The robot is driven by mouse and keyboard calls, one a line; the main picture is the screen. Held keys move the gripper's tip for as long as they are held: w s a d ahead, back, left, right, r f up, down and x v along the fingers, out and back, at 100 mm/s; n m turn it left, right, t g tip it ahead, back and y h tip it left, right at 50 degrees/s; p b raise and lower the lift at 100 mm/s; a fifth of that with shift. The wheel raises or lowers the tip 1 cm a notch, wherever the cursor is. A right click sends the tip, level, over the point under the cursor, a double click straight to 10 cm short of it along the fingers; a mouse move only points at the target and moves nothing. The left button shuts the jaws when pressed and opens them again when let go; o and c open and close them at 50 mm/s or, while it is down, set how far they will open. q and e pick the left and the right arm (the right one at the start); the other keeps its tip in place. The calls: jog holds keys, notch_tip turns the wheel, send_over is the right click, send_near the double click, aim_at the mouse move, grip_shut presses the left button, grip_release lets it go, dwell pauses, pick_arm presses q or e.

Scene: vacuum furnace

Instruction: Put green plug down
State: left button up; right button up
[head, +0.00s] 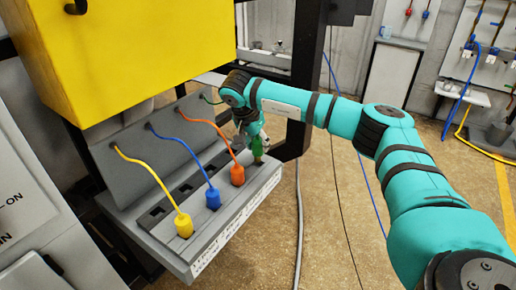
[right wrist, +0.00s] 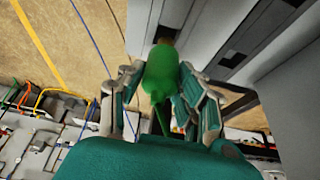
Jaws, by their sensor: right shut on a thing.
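The green plug (head: 257,147) is at the far right end of the grey socket panel (head: 215,232). My right gripper (head: 256,140) is shut on it, with the fingers on either side of its body. In the right wrist view the green plug (right wrist: 160,78) sits between the fingers, its brownish tip pointing at the grey panel. The tip is at or just above the panel; I cannot tell if it touches. A green cable (head: 210,99) leaves the sloped back panel and passes behind my gripper. My left gripper is not in view.
A yellow plug (head: 183,224), a blue plug (head: 212,198) and an orange plug (head: 237,174) stand along the panel's front row. Dark slots (head: 182,190) lie behind them. A large yellow box (head: 130,50) overhangs the panel. Open floor (head: 330,220) lies to the right.

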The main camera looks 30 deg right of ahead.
aim_at(258, 152)
notch_tip(258, 152, down, 2)
jog(key=shift+s+f, duration=0.1)
jog(key=shift+f, duration=0.25)
jog(key=shift+f, duration=0.1)
jog(key=shift+f, duration=0.3)
jog(key=o, duration=1.1)
jog(key=shift+o, duration=0.2)
jog(key=shift+r, duration=0.1)
